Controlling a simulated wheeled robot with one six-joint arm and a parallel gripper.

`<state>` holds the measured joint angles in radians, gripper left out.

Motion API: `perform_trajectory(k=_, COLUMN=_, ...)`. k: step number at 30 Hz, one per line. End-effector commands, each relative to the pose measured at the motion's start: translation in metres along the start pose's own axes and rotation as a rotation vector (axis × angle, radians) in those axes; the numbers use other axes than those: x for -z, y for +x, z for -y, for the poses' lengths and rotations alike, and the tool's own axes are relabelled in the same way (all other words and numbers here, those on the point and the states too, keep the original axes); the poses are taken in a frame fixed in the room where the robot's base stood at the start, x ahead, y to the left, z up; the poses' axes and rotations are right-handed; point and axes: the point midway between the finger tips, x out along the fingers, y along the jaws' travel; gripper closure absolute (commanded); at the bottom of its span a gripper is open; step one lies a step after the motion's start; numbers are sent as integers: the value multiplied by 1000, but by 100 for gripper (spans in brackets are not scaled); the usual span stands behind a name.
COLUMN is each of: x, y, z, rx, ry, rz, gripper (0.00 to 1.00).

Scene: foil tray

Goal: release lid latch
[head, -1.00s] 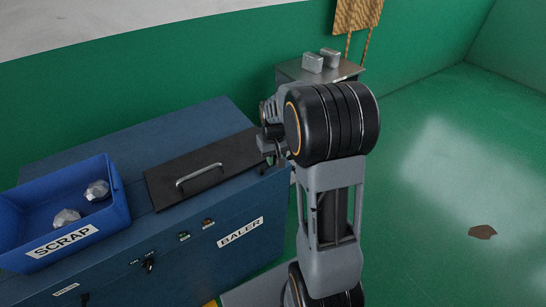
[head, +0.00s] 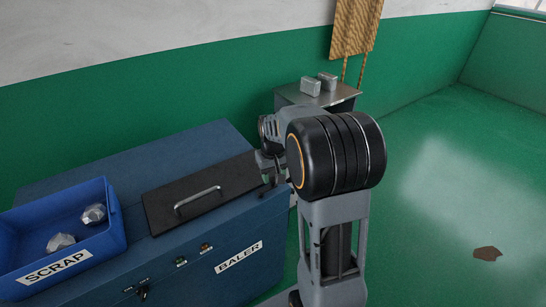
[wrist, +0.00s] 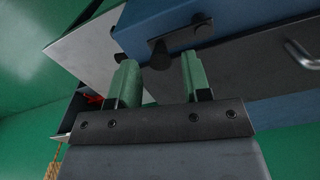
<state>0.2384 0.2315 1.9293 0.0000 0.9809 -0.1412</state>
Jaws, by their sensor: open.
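The baler (head: 238,275) is a blue chest with a dark lid (head: 160,210) on top, lying closed with a grey bar handle (head: 197,201). My gripper (head: 268,180) is at the lid's right end, partly hidden by my arm. In the wrist view, my gripper (wrist: 158,78) is open, with two green fingers. A black latch lever (wrist: 159,54) on the baler's blue side lies between the fingertips. I cannot tell whether either finger touches it. The lid (wrist: 245,68) also shows in the wrist view. The latch is hidden in the head view.
A blue SCRAP bin (head: 115,230) with two crumpled foil balls (head: 61,242) sits on the baler's left. A metal cabinet (head: 345,93) with two foil blocks (head: 311,86) stands behind my arm. Open green floor (head: 440,190), with a brown patch (head: 487,254), lies to the right.

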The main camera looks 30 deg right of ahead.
Motion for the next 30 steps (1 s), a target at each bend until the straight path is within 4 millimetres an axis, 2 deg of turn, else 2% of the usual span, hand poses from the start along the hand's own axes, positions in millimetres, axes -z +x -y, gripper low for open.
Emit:
perform_trajectory(k=6, x=1, y=-48, z=0, rx=-1, ry=0, rz=-6, gripper=56)
perform_trajectory(k=15, x=1, y=-94, z=0, rx=0, ry=0, rz=-3, gripper=56)
perform_trajectory(k=21, x=0, y=-107, z=0, rx=0, ry=0, rz=0, gripper=56)
perform_trajectory(k=30, x=0, y=-109, z=0, rx=0, ry=0, rz=1, gripper=56)
